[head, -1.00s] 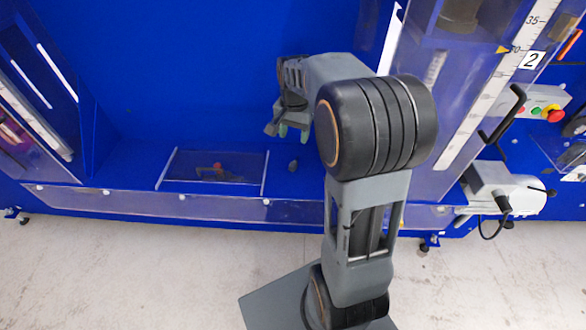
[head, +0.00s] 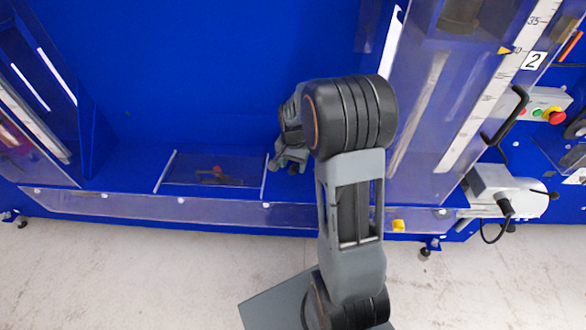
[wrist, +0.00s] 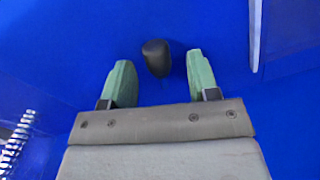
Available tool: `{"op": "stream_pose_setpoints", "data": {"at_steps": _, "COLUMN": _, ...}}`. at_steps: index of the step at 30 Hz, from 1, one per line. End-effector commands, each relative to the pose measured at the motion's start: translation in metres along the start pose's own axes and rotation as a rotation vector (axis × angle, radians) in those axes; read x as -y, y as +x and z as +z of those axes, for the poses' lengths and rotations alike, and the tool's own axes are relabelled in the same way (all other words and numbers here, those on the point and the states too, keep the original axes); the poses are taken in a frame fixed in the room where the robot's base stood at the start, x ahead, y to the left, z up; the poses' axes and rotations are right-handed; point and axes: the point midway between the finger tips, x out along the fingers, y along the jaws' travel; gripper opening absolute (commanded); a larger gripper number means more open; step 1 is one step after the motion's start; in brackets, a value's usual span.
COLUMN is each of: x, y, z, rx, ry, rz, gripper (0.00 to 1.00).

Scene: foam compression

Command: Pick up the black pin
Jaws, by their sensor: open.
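The black pin (wrist: 156,58) is a small dark rounded piece standing on the blue surface in the wrist view. In the head view my gripper (head: 285,165) is low over the blue surface, right of the clear panel. A dark bit at its fingers there (head: 293,170) looks like the pin, mostly hidden.
A clear panel (head: 235,170) with a small red-topped item (head: 216,170) is left of my gripper. A low clear wall (head: 140,206) runs along the front edge. A clear column with a scale (head: 480,110) stands at the right. The blue surface behind is bare.

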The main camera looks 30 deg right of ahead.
Motion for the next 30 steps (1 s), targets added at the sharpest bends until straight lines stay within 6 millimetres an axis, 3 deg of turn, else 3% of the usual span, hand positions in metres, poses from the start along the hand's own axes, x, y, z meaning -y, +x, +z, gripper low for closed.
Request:
{"op": "stream_pose_setpoints", "data": {"at_steps": 11, "x": -0.0004, "y": 0.0091, "z": 0.0, "rx": 0.0, "ry": 0.001, "rz": -0.001, "gripper": 0.55}}
{"op": "stream_pose_setpoints", "data": {"at_steps": 28, "x": -0.0003, "y": 0.0087, "z": -0.0001, "rx": 0.0, "ry": 0.001, "rz": -0.001, "gripper": 0.01}}
{"op": "stream_pose_setpoints", "data": {"at_steps": 30, "x": -0.0003, "y": 0.0087, "z": -0.0001, "rx": -0.001, "ry": 0.0, "rz": -0.001, "gripper": 0.0}}
